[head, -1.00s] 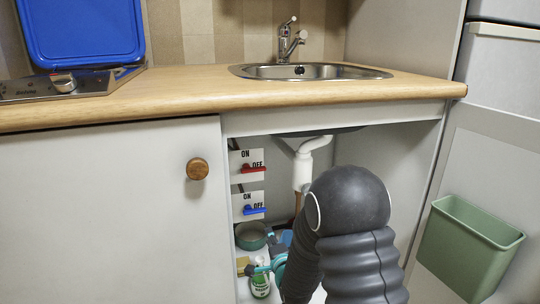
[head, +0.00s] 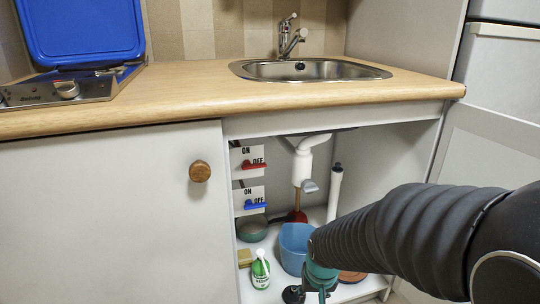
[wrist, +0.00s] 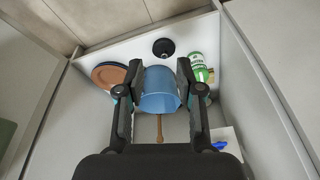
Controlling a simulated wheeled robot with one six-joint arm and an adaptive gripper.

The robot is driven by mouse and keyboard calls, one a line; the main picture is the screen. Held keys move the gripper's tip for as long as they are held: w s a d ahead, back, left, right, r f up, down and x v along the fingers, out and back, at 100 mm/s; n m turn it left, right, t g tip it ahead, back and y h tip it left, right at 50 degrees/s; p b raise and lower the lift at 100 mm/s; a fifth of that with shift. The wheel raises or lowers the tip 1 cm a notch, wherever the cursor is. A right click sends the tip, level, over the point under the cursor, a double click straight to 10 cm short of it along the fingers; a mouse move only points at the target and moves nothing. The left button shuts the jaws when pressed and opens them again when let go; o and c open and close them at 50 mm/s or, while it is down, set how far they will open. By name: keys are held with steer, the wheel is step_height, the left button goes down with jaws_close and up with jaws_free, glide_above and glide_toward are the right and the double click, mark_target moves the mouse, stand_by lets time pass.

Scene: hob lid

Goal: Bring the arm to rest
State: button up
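My arm reaches in from the right in the head view, bent down into the open cupboard under the sink. My gripper (head: 318,284) is low at its end, in front of the blue bucket (head: 294,247), and partly cut off by the frame edge. In the wrist view my gripper (wrist: 160,68) has its two dark fingers spread apart. The bucket (wrist: 160,92) shows between and beyond them. I see nothing held; whether a finger touches the bucket cannot be told.
A green bottle (head: 260,270), sponge (head: 244,258) and pan (head: 252,230) stand left of the bucket. A terracotta dish (head: 352,276) is to its right. Red (head: 254,166) and blue (head: 256,205) valve handles are on the left. The countertop (head: 200,84) lies above.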

steer(key=s+d+r+t+p, duration=0.1)
steer(key=s+r+p, duration=0.1)
steer(key=s+r, duration=0.2)
steer(key=s+d+r+t+p, duration=0.1)
steer(key=s+r, duration=0.4)
steer(key=r, duration=0.6)
steer(key=s+d+r+p, duration=0.3)
steer(key=s+r, duration=0.2)
steer(key=r, duration=0.3)
steer(key=shift+d+r+t, duration=0.2)
steer(key=shift+d+t, duration=0.05)
steer(key=shift+t, duration=0.15)
